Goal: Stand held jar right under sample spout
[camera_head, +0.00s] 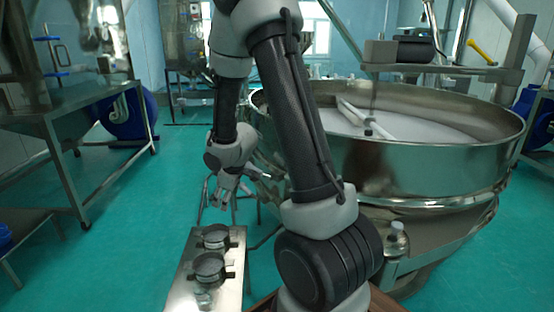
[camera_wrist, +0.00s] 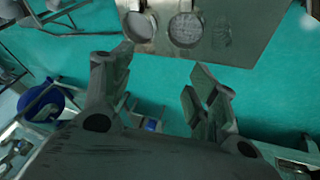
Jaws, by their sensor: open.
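My gripper (camera_head: 228,194) hangs left of the sieve, above and beyond the far end of a small steel bench. In the wrist view my gripper (camera_wrist: 160,92) has its fingers spread wide, with only green floor between them; no jar is held. A clear jar with a pale cap (camera_head: 397,240) stands upright at the sieve's lower front right, far from my gripper. A faint clear object, perhaps another jar (camera_head: 204,298), is on the near end of the bench. The big round steel sieve (camera_head: 420,160) fills the right. I cannot make out its sample spout; my arm hides part of the sieve.
The steel bench (camera_head: 236,258) carries two round dark-rimmed holders (camera_head: 215,237); its top also shows in the wrist view (camera_wrist: 262,20). Green floor (camera_head: 120,215) is free between table and bench.

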